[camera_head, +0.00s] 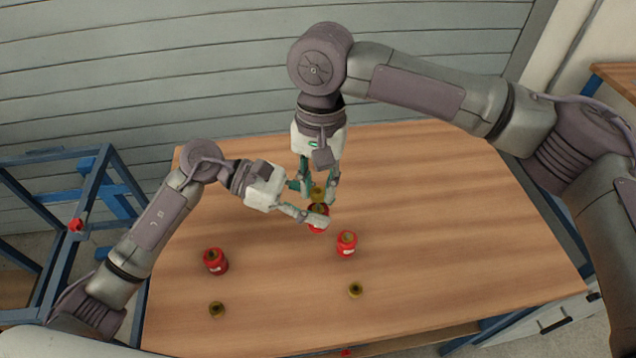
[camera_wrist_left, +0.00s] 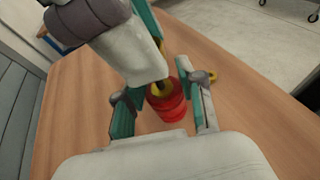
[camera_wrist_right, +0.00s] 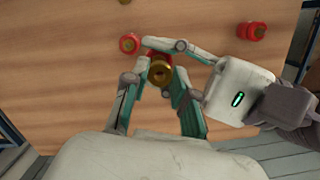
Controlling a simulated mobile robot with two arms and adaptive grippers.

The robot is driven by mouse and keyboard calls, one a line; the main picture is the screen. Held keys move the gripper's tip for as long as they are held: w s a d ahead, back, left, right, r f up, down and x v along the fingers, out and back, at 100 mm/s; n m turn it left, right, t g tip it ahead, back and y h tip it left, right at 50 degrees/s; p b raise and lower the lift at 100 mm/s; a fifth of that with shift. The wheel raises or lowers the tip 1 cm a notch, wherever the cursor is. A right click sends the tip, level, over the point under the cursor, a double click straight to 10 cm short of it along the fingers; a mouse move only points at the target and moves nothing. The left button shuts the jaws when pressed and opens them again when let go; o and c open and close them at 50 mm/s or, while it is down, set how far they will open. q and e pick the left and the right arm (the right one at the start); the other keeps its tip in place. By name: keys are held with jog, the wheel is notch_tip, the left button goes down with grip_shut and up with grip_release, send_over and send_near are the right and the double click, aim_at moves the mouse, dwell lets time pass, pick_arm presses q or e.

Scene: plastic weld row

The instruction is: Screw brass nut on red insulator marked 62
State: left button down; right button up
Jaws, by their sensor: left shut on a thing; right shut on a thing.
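My left gripper (camera_head: 312,216) is shut on a red insulator (camera_head: 316,229), which stands on the wooden table. My right gripper (camera_head: 318,196) points down from above, shut on a brass nut (camera_head: 318,190). The right wrist view shows the nut (camera_wrist_right: 160,72) between the right fingertips, over the held insulator. The left wrist view shows the red insulator (camera_wrist_left: 172,108) between the left fingers, with the nut (camera_wrist_left: 160,89) at its top. I cannot tell whether the thread is engaged. The held insulator's number is hidden.
Two more red insulators stand on the table (camera_head: 450,230), one at left (camera_head: 215,262) and one just right of the grippers (camera_head: 347,245); their labels are unreadable. Two loose brass nuts lie nearer, at left (camera_head: 217,310) and right (camera_head: 355,290). A blue rack (camera_head: 110,165) stands left.

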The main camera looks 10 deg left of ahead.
jog(key=shift+f, duration=0.9)
jog(key=shift+f, duration=0.5)
jog(key=o, duration=0.8)
jog(key=shift+r, duration=2.25)
jog(key=shift+c, duration=0.2)
